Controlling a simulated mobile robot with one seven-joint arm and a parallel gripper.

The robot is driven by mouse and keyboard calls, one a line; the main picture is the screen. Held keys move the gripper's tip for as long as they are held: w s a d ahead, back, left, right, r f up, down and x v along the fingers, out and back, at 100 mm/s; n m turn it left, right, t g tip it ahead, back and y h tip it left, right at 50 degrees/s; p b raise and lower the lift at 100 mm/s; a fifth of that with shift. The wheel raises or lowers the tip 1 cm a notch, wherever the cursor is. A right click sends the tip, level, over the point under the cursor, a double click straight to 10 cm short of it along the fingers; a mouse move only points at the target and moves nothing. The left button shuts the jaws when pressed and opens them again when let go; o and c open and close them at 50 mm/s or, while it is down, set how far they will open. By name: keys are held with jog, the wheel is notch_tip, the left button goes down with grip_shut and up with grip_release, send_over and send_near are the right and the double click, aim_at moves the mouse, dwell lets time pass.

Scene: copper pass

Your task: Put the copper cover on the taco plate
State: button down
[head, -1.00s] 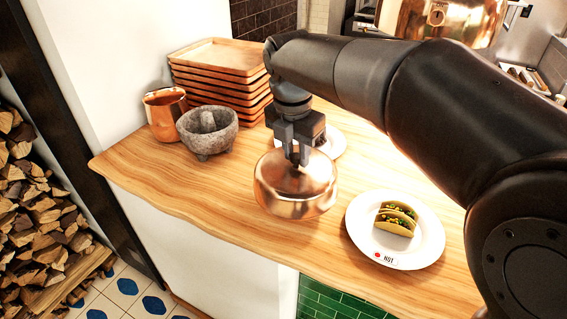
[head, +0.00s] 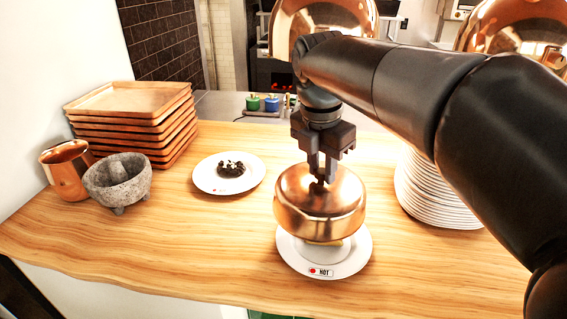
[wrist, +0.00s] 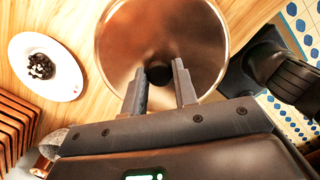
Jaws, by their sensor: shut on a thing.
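The copper cover (head: 318,207) is a shiny dome held by its top in my gripper (head: 325,180). My gripper is shut on the cover's knob, which the fingers mostly hide. The cover is over the taco plate (head: 350,262), a white plate with a "HOT" label at its front rim. A bit of yellow taco shows below the cover's lower edge, so the cover looks slightly above the plate; the rest of the tacos is hidden. In the wrist view the cover (wrist: 200,30) fills the upper middle, with my fingers (wrist: 163,85) at its centre.
A second white plate (head: 205,180) with dark food stands to the left. A stone mortar (head: 100,185), a copper mug (head: 62,172) and stacked wooden trays (head: 135,105) are at far left. A stack of white plates (head: 415,200) stands close on the right. The front left counter (head: 150,250) is clear.

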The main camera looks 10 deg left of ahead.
aim_at(328, 203)
jog(key=shift+s+d+f+m, duration=0.15)
jog(key=shift+d+m, duration=0.25)
jog(key=shift+d, duration=0.55)
jog(key=shift+f, duration=3.8)
jog(key=shift+f, duration=0.5)
jog(key=c, duration=1.1)
grip_release()
jog(key=shift+o, duration=0.7)
jog(key=o, duration=0.5)
jog(key=shift+c, duration=0.2)
